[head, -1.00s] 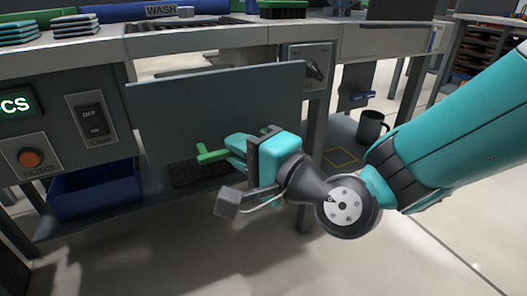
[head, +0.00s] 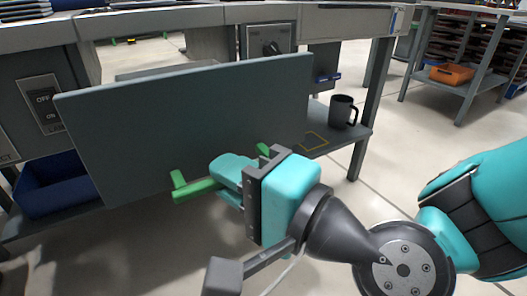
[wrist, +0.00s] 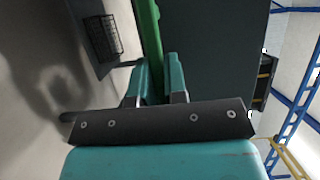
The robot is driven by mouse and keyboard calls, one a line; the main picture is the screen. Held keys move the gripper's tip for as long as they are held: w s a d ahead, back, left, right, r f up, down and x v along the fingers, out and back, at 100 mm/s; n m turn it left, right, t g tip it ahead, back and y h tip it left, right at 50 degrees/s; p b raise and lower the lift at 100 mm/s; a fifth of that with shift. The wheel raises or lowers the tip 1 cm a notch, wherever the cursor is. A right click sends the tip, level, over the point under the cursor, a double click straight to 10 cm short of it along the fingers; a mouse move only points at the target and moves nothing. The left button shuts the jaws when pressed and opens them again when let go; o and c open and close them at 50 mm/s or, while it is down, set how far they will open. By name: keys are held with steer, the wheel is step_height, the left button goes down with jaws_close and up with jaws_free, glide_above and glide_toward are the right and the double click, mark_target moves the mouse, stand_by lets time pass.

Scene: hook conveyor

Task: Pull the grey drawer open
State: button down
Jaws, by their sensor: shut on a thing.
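The grey drawer (head: 185,120) shows its large flat front in the head view, standing out in front of the bench. A grey edge shows above and behind the front. Its green handle (head: 195,190) runs along the lower part of the front. My gripper (head: 229,178) is shut on the handle, with a finger on each side of it. In the wrist view the handle (wrist: 148,35) passes between the teal fingers (wrist: 161,88), beside the dark drawer front (wrist: 212,50). The fingers hide the middle of the handle in the head view.
A blue bin (head: 52,183) sits at lower left. A bench leg (head: 371,100) stands to the right. The floor in front is clear.

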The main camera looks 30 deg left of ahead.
steer(key=shift+f, duration=0.1)
steer(key=c, duration=1.2)
jaws_free()
steer(key=shift+o, duration=0.2)
